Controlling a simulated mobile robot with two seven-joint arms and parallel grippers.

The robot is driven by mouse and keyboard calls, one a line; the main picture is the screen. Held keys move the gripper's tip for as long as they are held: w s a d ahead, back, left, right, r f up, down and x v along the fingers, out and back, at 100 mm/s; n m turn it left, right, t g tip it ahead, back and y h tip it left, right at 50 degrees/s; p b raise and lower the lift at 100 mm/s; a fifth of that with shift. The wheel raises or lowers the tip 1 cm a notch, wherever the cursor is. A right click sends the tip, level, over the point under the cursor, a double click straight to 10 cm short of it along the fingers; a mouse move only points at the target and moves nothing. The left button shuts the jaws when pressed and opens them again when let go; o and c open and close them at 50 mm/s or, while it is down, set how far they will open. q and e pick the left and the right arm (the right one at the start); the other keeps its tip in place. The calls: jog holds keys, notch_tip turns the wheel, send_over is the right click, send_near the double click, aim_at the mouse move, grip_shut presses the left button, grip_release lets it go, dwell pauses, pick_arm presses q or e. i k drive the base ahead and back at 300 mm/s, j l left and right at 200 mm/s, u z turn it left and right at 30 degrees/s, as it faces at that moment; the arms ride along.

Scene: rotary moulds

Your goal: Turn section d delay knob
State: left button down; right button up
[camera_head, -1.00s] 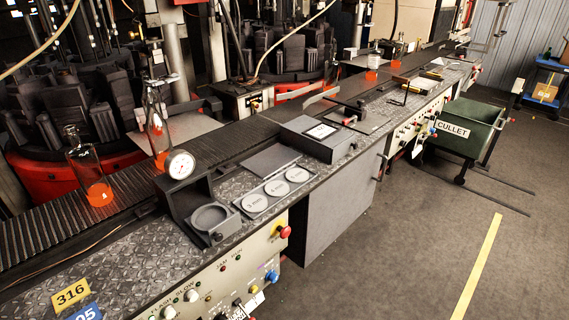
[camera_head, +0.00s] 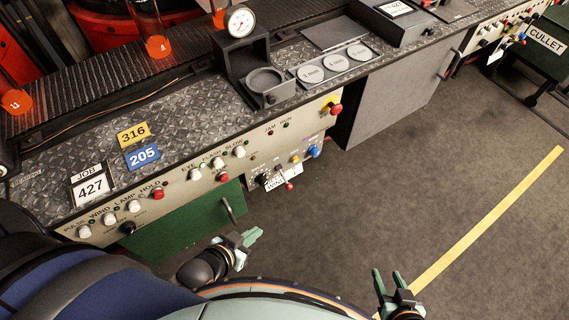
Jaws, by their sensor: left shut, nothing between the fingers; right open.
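A cream control panel (camera_head: 215,177) runs along the front of the bench in the head view. It carries white knobs (camera_head: 111,219), red buttons, a black knob (camera_head: 128,228), and small dark knobs (camera_head: 264,179) partly covered by a hanging white tag (camera_head: 283,181). I cannot read a section D delay label on any of them. My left gripper (camera_head: 255,237) is shut and empty, below the panel and in front of the green drawer. My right gripper (camera_head: 387,275) is open and empty, over the floor at the lower right, well away from the panel.
A green drawer (camera_head: 190,222) with a handle sits under the panel. A dial gauge (camera_head: 240,21) stands on the bench above it. A yellow emergency switch with a red button (camera_head: 335,109) is at the panel's right end. Open floor (camera_head: 430,185) lies to the right, with the cullet bin beyond.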

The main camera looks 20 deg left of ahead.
aim_at(261, 179)
jog(key=k+u, duration=0.15)
jog(key=u, duration=0.2)
jog(key=k+u, duration=0.1)
jog(key=u, duration=0.3)
